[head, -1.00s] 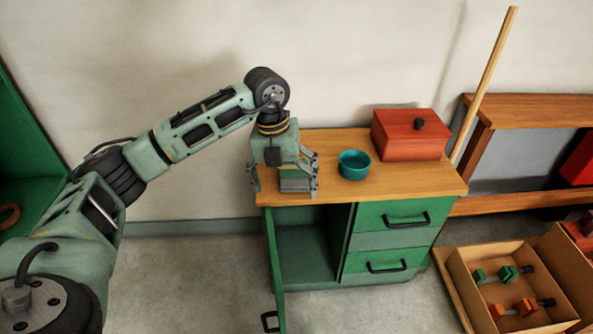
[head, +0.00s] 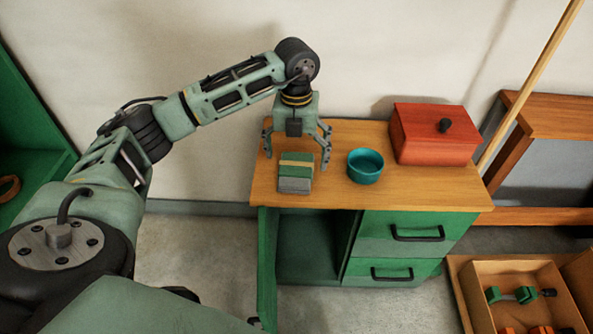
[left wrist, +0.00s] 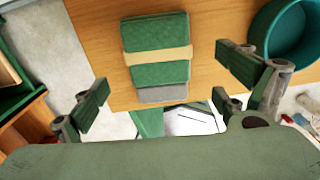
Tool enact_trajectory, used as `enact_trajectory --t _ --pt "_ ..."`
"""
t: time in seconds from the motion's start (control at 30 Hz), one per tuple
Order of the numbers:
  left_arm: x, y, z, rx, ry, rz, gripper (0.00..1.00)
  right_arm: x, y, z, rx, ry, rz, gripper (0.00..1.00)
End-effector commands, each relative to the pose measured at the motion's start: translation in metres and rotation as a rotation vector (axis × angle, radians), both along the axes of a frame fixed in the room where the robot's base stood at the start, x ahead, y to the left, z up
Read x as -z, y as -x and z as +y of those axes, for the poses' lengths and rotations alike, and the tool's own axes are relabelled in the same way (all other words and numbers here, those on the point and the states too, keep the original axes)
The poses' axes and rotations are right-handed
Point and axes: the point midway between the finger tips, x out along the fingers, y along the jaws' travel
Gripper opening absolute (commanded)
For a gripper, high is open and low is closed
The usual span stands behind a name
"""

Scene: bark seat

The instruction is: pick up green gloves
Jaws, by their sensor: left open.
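The green gloves (head: 297,162) lie as a folded bundle with a tan band and a grey end on the wooden top of the cabinet, near its left side. They also show at the top of the left wrist view (left wrist: 158,35). My left gripper (head: 297,157) is open and empty, just behind and above the gloves in the head view. In the left wrist view its open fingers (left wrist: 165,78) are spread wide, and the gloves lie beyond them. I cannot tell the exact height. My right gripper is not in view.
A teal bowl (head: 365,166) stands right of the gloves, close to my right-hand finger. A red box (head: 436,133) with a black knob is behind it. The green cabinet (head: 402,247) has an open compartment at left.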

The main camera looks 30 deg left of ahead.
Motion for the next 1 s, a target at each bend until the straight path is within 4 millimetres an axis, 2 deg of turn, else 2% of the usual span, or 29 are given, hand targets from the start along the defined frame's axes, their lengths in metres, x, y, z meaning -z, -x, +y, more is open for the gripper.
enact_trajectory --t 0.03,0.2,0.47,1.0 --pt "0.011 0.002 0.001 0.000 0.000 0.004 0.92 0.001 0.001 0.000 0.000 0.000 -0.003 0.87" --pt "0.036 0.003 0.002 -0.001 0.000 0.004 0.92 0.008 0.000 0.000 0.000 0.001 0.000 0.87" --pt "0.040 0.002 0.002 0.000 0.000 0.000 0.92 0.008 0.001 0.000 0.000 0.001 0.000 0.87" --pt "0.040 0.002 0.002 0.000 0.000 0.001 0.47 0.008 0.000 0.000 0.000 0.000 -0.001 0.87"
